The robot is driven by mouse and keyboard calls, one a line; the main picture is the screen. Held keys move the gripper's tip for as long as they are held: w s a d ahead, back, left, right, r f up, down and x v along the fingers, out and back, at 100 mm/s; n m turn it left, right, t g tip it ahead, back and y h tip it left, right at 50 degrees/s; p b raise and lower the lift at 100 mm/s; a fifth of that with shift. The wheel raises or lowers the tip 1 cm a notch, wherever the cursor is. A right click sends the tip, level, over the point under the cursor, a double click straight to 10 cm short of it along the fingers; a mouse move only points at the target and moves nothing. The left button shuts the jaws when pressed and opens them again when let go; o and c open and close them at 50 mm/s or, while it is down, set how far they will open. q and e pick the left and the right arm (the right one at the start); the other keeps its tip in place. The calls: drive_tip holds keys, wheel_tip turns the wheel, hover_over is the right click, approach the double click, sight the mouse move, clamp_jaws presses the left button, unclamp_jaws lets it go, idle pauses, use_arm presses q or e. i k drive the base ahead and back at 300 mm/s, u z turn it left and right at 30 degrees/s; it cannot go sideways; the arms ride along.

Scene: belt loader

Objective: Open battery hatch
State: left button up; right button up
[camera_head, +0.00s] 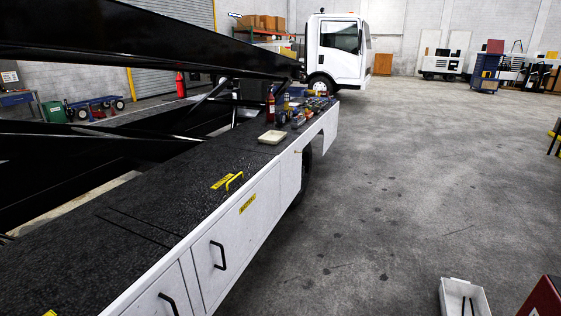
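A long belt loader fills the left and middle of the head view, with a black rough deck (150,207) and white side panels. A white side door (240,238) has a yellow label (247,204) near its top edge and a black handle (218,256) at its left; it looks closed. The label is too small to read surely, so I cannot tell if this door is the battery hatch. A yellow handle (234,181) stands on the deck above it, beside another yellow label (221,183). Neither of my grippers shows.
A cream tray (272,137) and a red bottle (270,105) sit farther along the deck among small items. A black boom (150,40) runs above the deck. A white bin (465,297) stands at lower right. The floor (400,190) right of the loader is mostly clear.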

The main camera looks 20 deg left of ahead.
sight(177, 202)
drive_tip(key=i, duration=3.7)
drive_tip(key=u, duration=2.95)
